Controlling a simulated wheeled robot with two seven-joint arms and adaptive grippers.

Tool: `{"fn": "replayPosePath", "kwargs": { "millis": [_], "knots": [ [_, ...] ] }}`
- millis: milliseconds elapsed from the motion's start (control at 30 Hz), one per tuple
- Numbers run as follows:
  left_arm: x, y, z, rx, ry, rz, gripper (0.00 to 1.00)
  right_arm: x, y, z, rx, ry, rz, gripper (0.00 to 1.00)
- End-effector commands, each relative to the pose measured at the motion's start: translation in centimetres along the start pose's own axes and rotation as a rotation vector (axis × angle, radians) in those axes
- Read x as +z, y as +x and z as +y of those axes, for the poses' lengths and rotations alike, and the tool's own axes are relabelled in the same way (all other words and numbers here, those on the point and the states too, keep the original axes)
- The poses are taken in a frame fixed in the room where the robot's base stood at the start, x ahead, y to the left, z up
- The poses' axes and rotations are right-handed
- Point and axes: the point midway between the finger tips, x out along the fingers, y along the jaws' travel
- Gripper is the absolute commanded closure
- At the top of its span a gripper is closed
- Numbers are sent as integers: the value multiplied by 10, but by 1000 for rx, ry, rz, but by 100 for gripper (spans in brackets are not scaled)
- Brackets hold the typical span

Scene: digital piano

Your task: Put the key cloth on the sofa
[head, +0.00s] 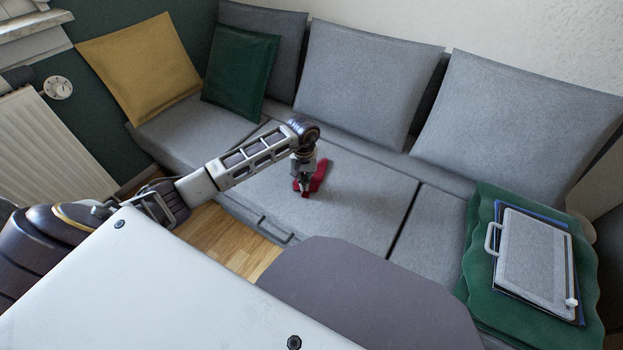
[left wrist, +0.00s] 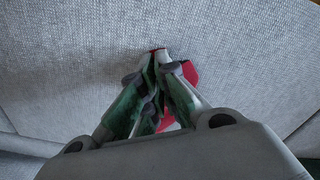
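A red cloth (head: 319,177), which I take to be the key cloth, is at the middle seat of the grey sofa (head: 345,210). My left gripper (head: 304,188) reaches down over the seat from the left, with the cloth at its fingertips. In the left wrist view the fingers (left wrist: 160,60) come together at their tips, and red cloth (left wrist: 190,72) shows between and beside them. The fingers hide part of the cloth. The cloth looks to be touching the seat or just above it; I cannot tell which. My right gripper is not in view.
A yellow cushion (head: 140,70) and a green cushion (head: 240,72) lean at the sofa's left end. Grey back cushions (head: 365,80) line the wall. A green mat (head: 485,215) with a grey board (head: 535,262) lies at the right. The seat around the cloth is clear.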

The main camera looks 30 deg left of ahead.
Motion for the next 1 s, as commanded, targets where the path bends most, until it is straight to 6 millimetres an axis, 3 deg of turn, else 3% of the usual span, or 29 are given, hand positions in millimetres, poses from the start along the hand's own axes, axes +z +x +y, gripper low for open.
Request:
{"fn": "replayPosePath", "kwargs": {
  "millis": [133,567,1000],
  "knots": [
    [0,0,0,0,0,0,100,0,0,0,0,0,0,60],
    [0,0,0,0,0,0,45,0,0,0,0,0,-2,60],
    [0,-3,0,0,0,1,44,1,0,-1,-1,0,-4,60]
  ]
}}
